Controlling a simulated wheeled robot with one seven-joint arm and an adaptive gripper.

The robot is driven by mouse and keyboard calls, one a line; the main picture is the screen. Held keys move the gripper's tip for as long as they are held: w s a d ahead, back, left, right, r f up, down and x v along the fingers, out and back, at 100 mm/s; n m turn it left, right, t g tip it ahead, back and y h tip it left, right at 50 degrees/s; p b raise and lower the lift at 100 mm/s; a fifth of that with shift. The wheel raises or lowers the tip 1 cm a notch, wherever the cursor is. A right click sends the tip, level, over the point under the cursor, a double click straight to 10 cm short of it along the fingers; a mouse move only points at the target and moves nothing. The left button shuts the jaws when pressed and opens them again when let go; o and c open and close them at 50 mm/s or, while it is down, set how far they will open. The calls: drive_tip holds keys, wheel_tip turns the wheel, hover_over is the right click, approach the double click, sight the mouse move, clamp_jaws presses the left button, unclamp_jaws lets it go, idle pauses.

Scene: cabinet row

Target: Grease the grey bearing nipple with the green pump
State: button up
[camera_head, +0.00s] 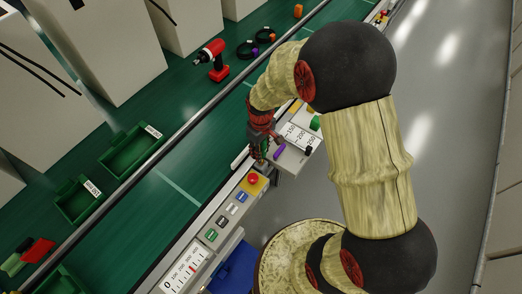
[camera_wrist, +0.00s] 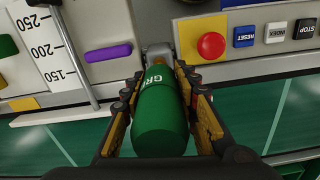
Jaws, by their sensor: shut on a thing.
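The green pump (camera_wrist: 160,115) is a green cylinder with white letters starting "GR". In the wrist view it lies between the two fingers of my gripper (camera_wrist: 165,95), which is shut on it. Its front end points at the control panel. A small grey fitting (camera_wrist: 158,49) shows at the panel just beyond that end, likely the bearing nipple. I cannot tell whether the two touch, as the pump's tip is largely hidden. In the head view my gripper (camera_head: 262,146) is over the panel by the conveyor edge, and the arm hides part of it.
A red button (camera_wrist: 211,45) on a yellow plate sits right of the fitting, beside blue, white and black buttons. A purple bar (camera_wrist: 108,52), a lever and a scale are left. Green trays (camera_head: 131,150) and a red drill (camera_head: 212,60) lie on the green belt.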

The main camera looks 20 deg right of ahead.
drive_tip(key=shift+f+b, duration=0.35)
drive_tip(key=shift+f, duration=0.35)
drive_tip(key=shift+r+p, duration=0.65)
drive_tip(key=shift+r, duration=0.15)
idle(0.3)
drive_tip(key=shift+r+p, duration=1.9)
drive_tip(key=shift+r, duration=0.55)
